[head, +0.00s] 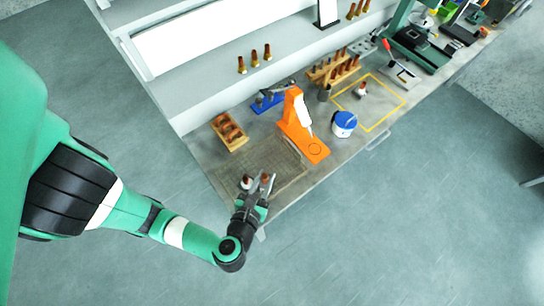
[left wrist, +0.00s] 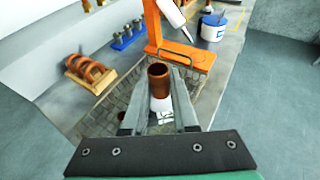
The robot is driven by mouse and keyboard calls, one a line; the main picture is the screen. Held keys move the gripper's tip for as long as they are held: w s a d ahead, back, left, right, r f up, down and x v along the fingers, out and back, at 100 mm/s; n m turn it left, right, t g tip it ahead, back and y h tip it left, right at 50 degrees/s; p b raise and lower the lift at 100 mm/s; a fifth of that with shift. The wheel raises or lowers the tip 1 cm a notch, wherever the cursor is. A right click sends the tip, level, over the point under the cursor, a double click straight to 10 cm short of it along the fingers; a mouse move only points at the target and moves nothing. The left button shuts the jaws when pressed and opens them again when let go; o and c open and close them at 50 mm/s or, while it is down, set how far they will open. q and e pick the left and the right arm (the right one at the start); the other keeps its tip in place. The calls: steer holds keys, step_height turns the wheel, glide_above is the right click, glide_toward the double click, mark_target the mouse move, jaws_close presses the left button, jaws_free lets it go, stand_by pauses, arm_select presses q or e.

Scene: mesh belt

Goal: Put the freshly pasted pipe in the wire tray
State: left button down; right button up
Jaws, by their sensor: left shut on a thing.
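My left gripper (head: 265,184) is shut on a brown copper-coloured pipe (left wrist: 158,80) with a white lower part, held upright between the fingers. The pipe's brown top also shows in the head view (head: 265,177). The wire tray (head: 287,161), a grey mesh with a low rim, lies under and around the gripper at the near end of the bench; its mesh also shows in the left wrist view (left wrist: 103,104). I cannot tell whether the held pipe touches the mesh. Another pipe with a white base (head: 246,182) stands just left of the gripper. My right gripper is out of view.
An orange stand (head: 299,131) with a white cartridge rises just behind the tray. A wooden rack of copper bends (head: 230,132) is behind left. A blue-lidded tub (head: 344,124) and a yellow-outlined area (head: 388,118) lie to the right. A shelf (head: 215,89) runs along the back.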

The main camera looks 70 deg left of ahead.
arm_select(q)
steer(key=w+a+f, duration=0.2)
steer(key=a, duration=0.1)
steer(key=w+a+f+b, duration=0.1)
steer(key=w+a+f, duration=0.1)
steer(key=a+f, duration=0.1)
steer(key=w+a+f+b, duration=0.1)
steer(key=w+a+f, duration=0.1)
steer(key=a+f, duration=0.1)
steer(key=shift+w+a+f, duration=0.1)
steer(key=shift+a+f, duration=0.05)
steer(key=shift+a, duration=0.25)
steer(key=shift+w+a+f, duration=0.1)
steer(key=shift+w, duration=0.1)
steer(key=shift+w+a+f+b, duration=0.1)
steer(key=shift+a+f+b, duration=0.1)
steer(key=shift+f+b, duration=1.2)
steer(key=shift+f+p, duration=0.35)
steer(key=shift+f, duration=0.15)
steer(key=c, duration=0.7)
jaws_free()
